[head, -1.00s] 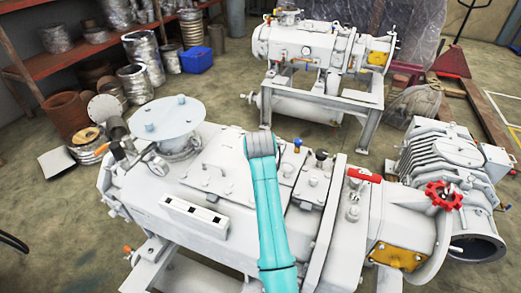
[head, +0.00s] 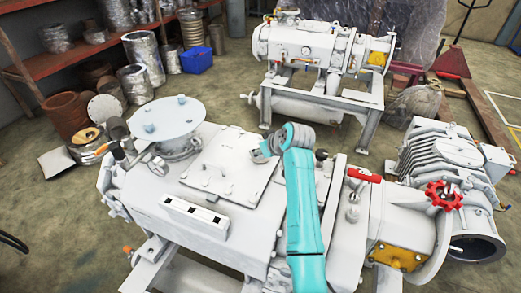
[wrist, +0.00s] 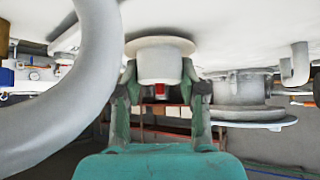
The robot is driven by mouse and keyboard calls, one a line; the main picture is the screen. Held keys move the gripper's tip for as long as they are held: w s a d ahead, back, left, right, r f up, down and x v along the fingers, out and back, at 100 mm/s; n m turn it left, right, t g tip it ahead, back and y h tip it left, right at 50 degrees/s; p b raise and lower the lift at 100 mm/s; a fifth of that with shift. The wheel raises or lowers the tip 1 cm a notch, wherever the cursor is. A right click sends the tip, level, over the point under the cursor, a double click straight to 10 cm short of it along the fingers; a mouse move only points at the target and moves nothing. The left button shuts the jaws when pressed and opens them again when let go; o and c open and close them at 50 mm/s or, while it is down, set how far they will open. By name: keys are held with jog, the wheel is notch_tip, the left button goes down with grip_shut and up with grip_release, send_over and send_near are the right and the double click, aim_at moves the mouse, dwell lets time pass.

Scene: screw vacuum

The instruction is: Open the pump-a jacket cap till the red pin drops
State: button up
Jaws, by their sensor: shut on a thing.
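In the wrist view, my gripper (wrist: 160,78) has one finger on each side of a pale round cap (wrist: 160,60) with a wide flange against the white pump body. The fingers are shut on this cap. A small red piece (wrist: 160,91), possibly the red pin, shows at the cap's end between the fingers. In the head view, the near white pump (head: 200,222) fills the middle. My arm reaches over it, and its wrist end is above a flat cover plate (head: 225,165). The fingers and the cap are hidden there.
A raised round disc (head: 165,117) stands left on the pump. A red lever (head: 363,174) and red handwheel (head: 445,195) are to the right. A second pump (head: 320,50) stands behind. In the wrist view, a thick grey curved bar (wrist: 95,85) is close at left.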

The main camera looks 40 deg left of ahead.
jog(key=shift+f, duration=0.15)
jog(key=o, duration=1.2)
jog(key=shift+c, duration=0.2)
jog(key=v, duration=1.2)
